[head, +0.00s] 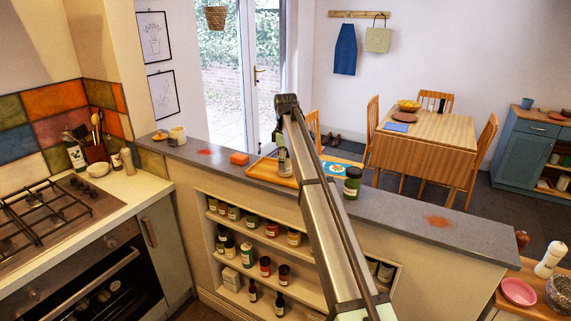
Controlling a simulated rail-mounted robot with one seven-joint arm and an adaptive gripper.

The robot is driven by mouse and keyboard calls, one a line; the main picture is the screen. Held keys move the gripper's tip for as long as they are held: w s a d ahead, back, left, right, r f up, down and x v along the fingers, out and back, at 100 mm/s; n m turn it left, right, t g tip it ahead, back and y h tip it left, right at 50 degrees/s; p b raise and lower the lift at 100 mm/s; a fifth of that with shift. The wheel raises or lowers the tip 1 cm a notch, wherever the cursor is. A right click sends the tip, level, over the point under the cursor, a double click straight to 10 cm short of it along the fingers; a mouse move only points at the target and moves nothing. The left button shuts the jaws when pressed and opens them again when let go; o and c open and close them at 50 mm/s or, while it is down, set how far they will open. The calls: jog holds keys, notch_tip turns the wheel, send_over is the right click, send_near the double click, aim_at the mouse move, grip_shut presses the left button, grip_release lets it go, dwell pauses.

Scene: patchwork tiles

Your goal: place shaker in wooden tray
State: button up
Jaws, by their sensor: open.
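The wooden tray (262,171) lies on the grey ledge in the middle of the head view, partly hidden behind my arm. A small silvery, shaker-like item (285,164) stands upright at the tray, beside my arm; its details are too small to be sure of. My gripper (281,142) shows only as a small dark part just above this item, mostly hidden by my arm. It is open. I cannot tell whether its fingers touch the item.
Shelves of jars (262,250) are below.

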notch_tip(320, 180, up, 12)
jog(key=b, duration=0.3)
